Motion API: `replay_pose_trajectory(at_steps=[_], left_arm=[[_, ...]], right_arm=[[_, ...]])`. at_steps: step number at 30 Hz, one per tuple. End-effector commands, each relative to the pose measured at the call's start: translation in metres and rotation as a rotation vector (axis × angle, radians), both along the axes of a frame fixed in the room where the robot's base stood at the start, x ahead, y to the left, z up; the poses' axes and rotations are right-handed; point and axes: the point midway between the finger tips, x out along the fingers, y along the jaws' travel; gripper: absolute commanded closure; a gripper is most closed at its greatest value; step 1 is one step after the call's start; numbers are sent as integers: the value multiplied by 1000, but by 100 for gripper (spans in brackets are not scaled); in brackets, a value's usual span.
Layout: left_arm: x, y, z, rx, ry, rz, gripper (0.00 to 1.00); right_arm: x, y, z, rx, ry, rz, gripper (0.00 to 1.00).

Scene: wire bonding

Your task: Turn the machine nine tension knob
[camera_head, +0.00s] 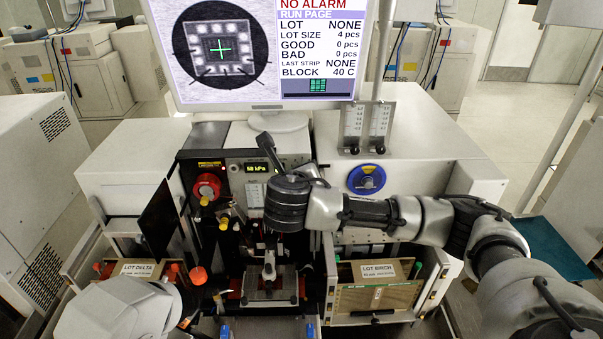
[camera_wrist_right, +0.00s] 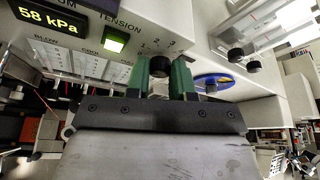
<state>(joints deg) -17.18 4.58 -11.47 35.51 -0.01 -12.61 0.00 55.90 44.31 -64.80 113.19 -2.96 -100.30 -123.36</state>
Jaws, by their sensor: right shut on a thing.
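The tension knob (camera_wrist_right: 160,65) is a small black knob below the word TENSION on a pale panel, with a printed number scale beside it. My right gripper (camera_wrist_right: 167,78) is shut on this knob, one green finger on each side. In the head view my right wrist is over the front of the machine (camera_head: 225,160) and hides the knob and fingertips. My left arm is at the lower left of the head view, its fingers not clear enough to judge.
A pressure display (camera_head: 256,169) reads 58 kPa, with a lit green button (camera_wrist_right: 115,40) near it in the wrist view. A red knob (camera_head: 207,187) is left of my wrist, a blue dial (camera_head: 367,179) right. A monitor (camera_head: 265,50) stands behind. Lot trays flank the work stage.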

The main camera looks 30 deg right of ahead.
Motion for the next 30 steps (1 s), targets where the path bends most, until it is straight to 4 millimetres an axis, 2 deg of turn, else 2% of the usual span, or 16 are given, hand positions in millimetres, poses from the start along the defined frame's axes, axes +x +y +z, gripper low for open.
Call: replay_pose_trajectory(at_steps=[8,22,23,24,27,30], left_arm=[[0,0,0,0,0,0,67],[0,0,0,0,0,0,67],[0,0,0,0,0,0,67],[0,0,0,0,0,0,67],[0,0,0,0,0,0,67],[0,0,0,0,0,0,67]], right_arm=[[0,1,-3,-71,40,1,100],[0,1,-3,-83,46,1,100],[0,1,-3,-83,46,1,76],[0,1,-3,-83,46,1,70],[0,1,-3,-82,44,1,54],[0,1,-2,-82,43,1,52]])
